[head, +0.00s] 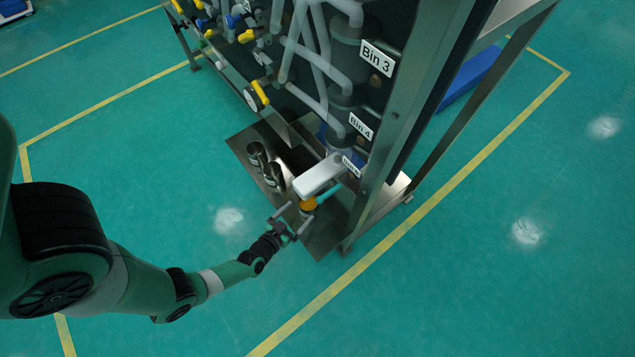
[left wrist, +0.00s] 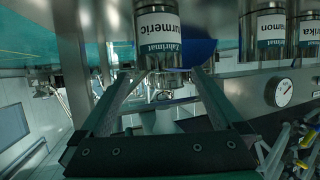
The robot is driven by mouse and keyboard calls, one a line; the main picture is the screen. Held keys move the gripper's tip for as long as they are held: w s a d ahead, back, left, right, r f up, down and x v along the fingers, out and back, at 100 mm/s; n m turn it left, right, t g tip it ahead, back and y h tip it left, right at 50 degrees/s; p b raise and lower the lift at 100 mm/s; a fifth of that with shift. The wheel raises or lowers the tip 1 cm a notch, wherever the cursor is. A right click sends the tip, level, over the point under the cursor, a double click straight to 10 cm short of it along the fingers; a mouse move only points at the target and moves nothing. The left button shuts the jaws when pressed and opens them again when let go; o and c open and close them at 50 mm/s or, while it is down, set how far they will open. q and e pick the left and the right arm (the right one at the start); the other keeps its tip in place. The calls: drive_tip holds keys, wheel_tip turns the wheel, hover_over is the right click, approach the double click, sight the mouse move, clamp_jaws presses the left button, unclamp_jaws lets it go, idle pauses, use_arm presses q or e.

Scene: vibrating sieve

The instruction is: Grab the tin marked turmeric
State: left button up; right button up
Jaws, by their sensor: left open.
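The tin marked turmeric (left wrist: 158,35) is a metal can with a white and teal label, appearing upside down in the left wrist view. In the head view, a tin with an orange top (head: 308,203) stands on the metal shelf below a white spout, near my left gripper. My left gripper (head: 301,212) is open, its two fingers pointing at that tin. In the left wrist view the open fingertips (left wrist: 169,74) are close to the turmeric tin, one toward each side; whether they touch it cannot be told. My right gripper is not in view.
Two other tins (head: 265,165) stand on the shelf (head: 240,145) to the left; in the left wrist view their labels (left wrist: 272,30) are cut off. A metal frame post (head: 400,120) rises right. The floor in front is clear.

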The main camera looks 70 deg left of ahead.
sight(302, 210)
use_arm(q)
drive_tip(key=shift+f+b, duration=0.9)
drive_tip(key=shift+b, duration=0.1)
drive_tip(key=b+x, duration=0.1)
drive_tip(key=x, duration=0.1)
drive_tip(key=r+b+x, duration=0.1)
drive_tip(key=x, duration=0.2)
drive_tip(key=shift+w+a, duration=0.1)
drive_tip(key=shift+w, duration=0.05)
drive_tip(key=shift+r, duration=0.1)
drive_tip(key=b+x, duration=0.3)
drive_tip(key=x, duration=0.2)
drive_tip(key=shift+w+r, duration=0.1)
drive_tip(key=shift+r, duration=0.15)
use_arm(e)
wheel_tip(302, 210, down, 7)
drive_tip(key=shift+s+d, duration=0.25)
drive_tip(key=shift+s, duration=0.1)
use_arm(q)
drive_tip(key=shift+c, duration=0.3)
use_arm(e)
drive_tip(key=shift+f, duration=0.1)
use_arm(q)
drive_tip(key=c, duration=1.2)
